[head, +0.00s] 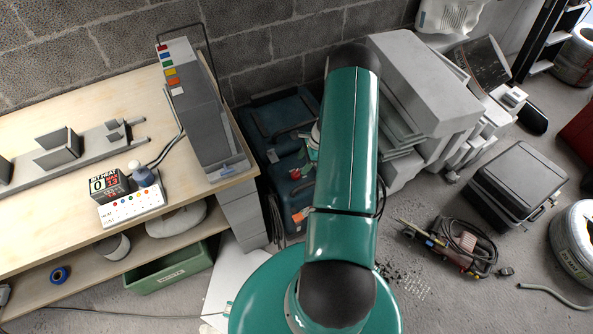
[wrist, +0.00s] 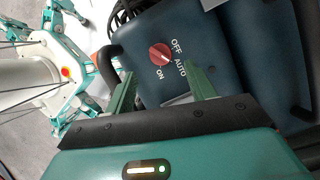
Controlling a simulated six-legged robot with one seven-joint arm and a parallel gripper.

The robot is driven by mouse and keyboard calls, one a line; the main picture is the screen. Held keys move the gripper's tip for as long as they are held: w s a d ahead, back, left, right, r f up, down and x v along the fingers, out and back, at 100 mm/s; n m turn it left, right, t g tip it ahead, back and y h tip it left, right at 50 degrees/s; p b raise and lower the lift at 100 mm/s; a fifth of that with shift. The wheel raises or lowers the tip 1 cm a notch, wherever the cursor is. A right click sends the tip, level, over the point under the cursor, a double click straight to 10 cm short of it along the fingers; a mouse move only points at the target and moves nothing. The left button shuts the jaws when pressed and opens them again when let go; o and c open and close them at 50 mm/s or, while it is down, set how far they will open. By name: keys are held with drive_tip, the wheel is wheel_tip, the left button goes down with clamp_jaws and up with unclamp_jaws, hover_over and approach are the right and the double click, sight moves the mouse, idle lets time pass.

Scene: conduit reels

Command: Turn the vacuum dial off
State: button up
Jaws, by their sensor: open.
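The vacuum (head: 280,117) is a dark blue case on the floor, partly hidden behind my arm in the head view. In the wrist view its blue face (wrist: 222,45) fills the upper right. The red round dial (wrist: 160,54) sits on it, with OFF, AUTO and ON printed around it. A pale mark on the dial seems to point toward AUTO. My gripper (wrist: 158,80) is open, its two green fingers apart, one on each side below the dial in the picture. The fingers look empty, and I cannot tell whether they touch the vacuum.
A wooden workbench (head: 60,90) stands left of the vacuum, with a grey tower (head: 195,110) at its edge. Grey stacked boxes (head: 425,85) stand close on the right. A black case (head: 518,180) and a corded tool (head: 460,245) lie farther right.

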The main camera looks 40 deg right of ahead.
sight(296, 171)
drive_tip(key=x, duration=0.6)
drive_tip(key=shift+w+f, duration=0.1)
drive_tip(key=shift+f, duration=0.25)
drive_tip(key=shift+a, duration=0.1)
drive_tip(key=c, duration=1)
drive_tip(key=shift+o, duration=0.2)
drive_tip(key=n+g, duration=0.1)
drive_tip(key=n, duration=0.2)
drive_tip(key=n+g, duration=0.1)
drive_tip(key=n, duration=0.2)
drive_tip(key=shift+w+r+n+g, duration=0.1)
drive_tip(key=shift+w+n+g, duration=0.15)
drive_tip(key=shift+n+g, duration=0.05)
drive_tip(key=n+g, duration=0.1)
drive_tip(key=n, duration=0.4)
drive_tip(key=shift+w+g, duration=0.1)
drive_tip(key=shift+g, duration=0.3)
drive_tip(key=shift+n, duration=0.3)
drive_tip(key=o, duration=1)
drive_tip(key=shift+c, duration=0.2)
